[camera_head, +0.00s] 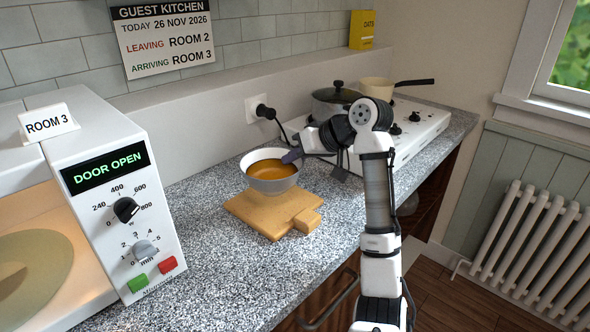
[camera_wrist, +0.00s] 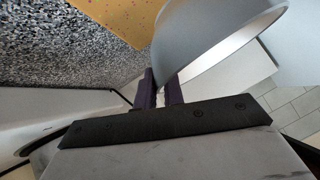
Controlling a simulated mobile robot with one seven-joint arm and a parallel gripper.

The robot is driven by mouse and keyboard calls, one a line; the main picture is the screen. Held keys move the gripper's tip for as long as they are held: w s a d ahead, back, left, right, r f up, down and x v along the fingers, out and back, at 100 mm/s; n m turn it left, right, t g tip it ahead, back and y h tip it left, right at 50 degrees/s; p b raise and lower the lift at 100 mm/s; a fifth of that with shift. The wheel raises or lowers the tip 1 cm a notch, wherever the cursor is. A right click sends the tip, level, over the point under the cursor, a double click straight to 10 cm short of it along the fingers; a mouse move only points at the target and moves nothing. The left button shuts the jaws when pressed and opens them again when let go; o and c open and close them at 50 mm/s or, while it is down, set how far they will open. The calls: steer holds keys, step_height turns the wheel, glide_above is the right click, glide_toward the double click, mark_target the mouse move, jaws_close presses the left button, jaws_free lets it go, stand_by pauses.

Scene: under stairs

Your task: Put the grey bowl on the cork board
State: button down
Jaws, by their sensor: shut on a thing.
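The grey bowl (camera_head: 271,186) is at the middle of the head view, with an orange-brown inside. It overlaps the back part of the cork board (camera_head: 262,219), a tan board with a short handle at its front right. I cannot tell whether the bowl touches the board or hangs just above it. My gripper (camera_head: 292,156) is shut on the bowl's right rim. In the wrist view my fingers (camera_wrist: 165,91) pinch the edge of the bowl (camera_wrist: 215,42), and the speckled tan board (camera_wrist: 122,14) shows beyond. The bowl hides part of the board.
A microwave (camera_head: 118,190) with an open-door display stands at the left, with a "ROOM 3" sign (camera_head: 48,123) on top. A white hob (camera_head: 420,125) with a lidded pot (camera_head: 333,102) and a cream pan (camera_head: 376,90) is behind my arm. The speckled counter (camera_head: 190,260) in front is clear.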

steer(key=shift+f, duration=1.75)
steer(key=c, duration=2)
jaws_free()
steer(key=shift+f, duration=0.2)
steer(key=o, duration=0.5)
steer(key=shift+r, duration=0.25)
steer(key=b+v, duration=0.1)
steer(key=v, duration=1.1)
steer(key=shift+f, duration=0.1)
